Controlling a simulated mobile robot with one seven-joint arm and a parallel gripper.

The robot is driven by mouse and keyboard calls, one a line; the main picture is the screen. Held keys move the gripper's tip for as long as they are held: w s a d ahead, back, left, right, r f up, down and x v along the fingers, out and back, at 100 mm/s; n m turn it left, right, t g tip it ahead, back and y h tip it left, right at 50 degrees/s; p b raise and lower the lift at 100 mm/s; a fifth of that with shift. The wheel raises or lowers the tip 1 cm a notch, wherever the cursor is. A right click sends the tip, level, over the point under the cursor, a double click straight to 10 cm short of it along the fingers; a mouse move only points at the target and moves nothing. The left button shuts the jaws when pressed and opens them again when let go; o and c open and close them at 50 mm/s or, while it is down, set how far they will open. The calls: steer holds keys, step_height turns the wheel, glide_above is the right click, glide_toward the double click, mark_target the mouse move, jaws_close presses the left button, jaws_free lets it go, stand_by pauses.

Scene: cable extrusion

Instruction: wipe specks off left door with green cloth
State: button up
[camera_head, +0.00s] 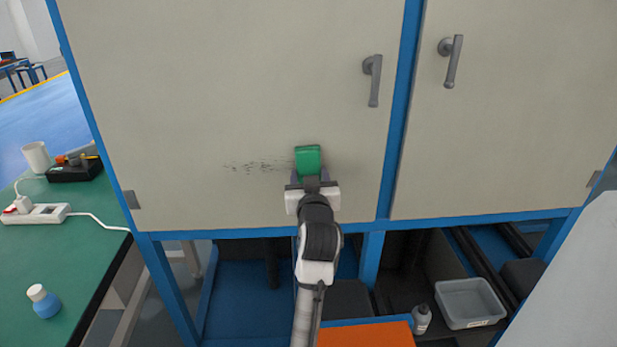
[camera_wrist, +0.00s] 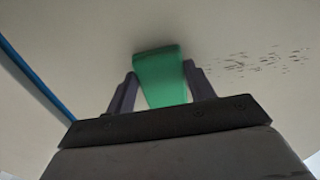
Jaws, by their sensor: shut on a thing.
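The left door (camera_head: 220,90) is a cream panel with a grey handle (camera_head: 373,80) near its right edge. A band of dark specks (camera_head: 255,166) lies low on it, left of my gripper. In the wrist view the specks (camera_wrist: 265,62) show to the right of the cloth. My gripper (camera_head: 312,179) is shut on the green cloth (camera_head: 308,160), which shows as a folded block between the two fingers in the wrist view (camera_wrist: 160,80). The cloth is at the door's surface, at the right end of the specks. I cannot tell whether it touches.
The right door (camera_head: 510,110) has its own handle (camera_head: 452,62). A blue frame post (camera_head: 402,120) stands between the doors. At left, a green table (camera_head: 75,255) holds a power strip (camera_head: 38,213), a white cup (camera_head: 36,156) and a blue bottle (camera_head: 43,301). A grey bin (camera_head: 470,302) sits below.

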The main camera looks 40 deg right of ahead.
mark_target(218, 172)
steer(key=shift+w+a+p, duration=0.2)
steer(key=shift+w+a, duration=0.5)
steer(key=shift+a, duration=0.2)
steer(key=shift+w+a+p, duration=0.2)
steer(key=shift+w+a, duration=0.5)
steer(key=shift+a, duration=0.15)
steer(key=shift+w+a+p, duration=0.2)
steer(key=shift+w+a, duration=0.55)
steer(key=shift+a, duration=0.45)
steer(key=shift+w+a+p, duration=0.15)
steer(key=shift+w+a, duration=0.6)
steer(key=shift+a, duration=0.5)
steer(key=shift+w+a+p, duration=0.2)
steer(key=shift+w+a, duration=0.55)
steer(key=shift+a, duration=0.45)
steer(key=shift+w+a+b, duration=0.1)
steer(key=shift+w+a, duration=0.7)
steer(key=shift+a, duration=0.35)
steer(key=shift+w+a+b, duration=0.1)
steer(key=shift+w+a, duration=0.7)
steer(key=shift+a, duration=0.4)
steer(key=shift+w+a+b, duration=0.1)
steer(key=shift+w+a, duration=0.7)
steer(key=shift+a, duration=0.35)
steer(key=shift+s, duration=0.1)
steer(key=shift+v, duration=2.95)
steer(key=v, duration=0.3)
